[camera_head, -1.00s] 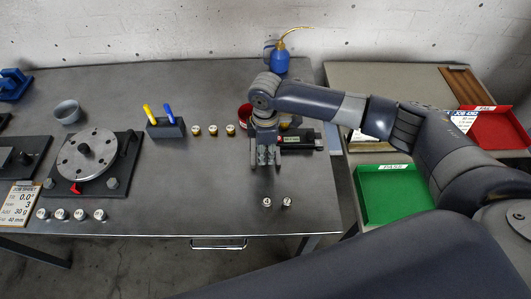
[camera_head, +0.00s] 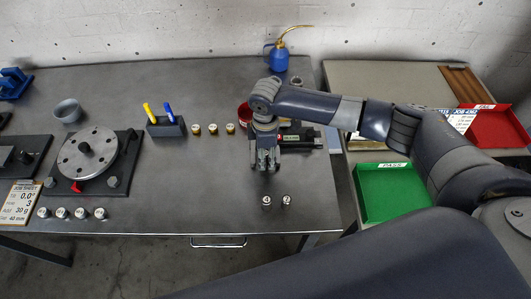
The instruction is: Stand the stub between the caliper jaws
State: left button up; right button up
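The caliper seems to be the dark device (camera_head: 302,137) near the right end of the bench. My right arm and gripper hide its left part, so I cannot make out its jaws. Two small silver stubs (camera_head: 267,201) (camera_head: 287,200) stand upright side by side near the front edge. My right gripper (camera_head: 265,167) points down just left of the caliper and behind the stubs, apart from them. Its fingers look close together; I cannot tell whether anything is between them. My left gripper is not in view.
Several silver weights (camera_head: 71,213) stand front left by the rotor disc (camera_head: 87,152). Brass pieces (camera_head: 213,129) stand by a pen block (camera_head: 166,127). A blue oil can (camera_head: 279,59) is behind. The green PASS tray (camera_head: 372,212) is right. The middle bench is clear.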

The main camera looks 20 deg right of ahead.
notch_tip(320, 180, up, 12)
jog(key=b, duration=0.1)
jog(key=shift+b, duration=0.3)
dwell(0.5)
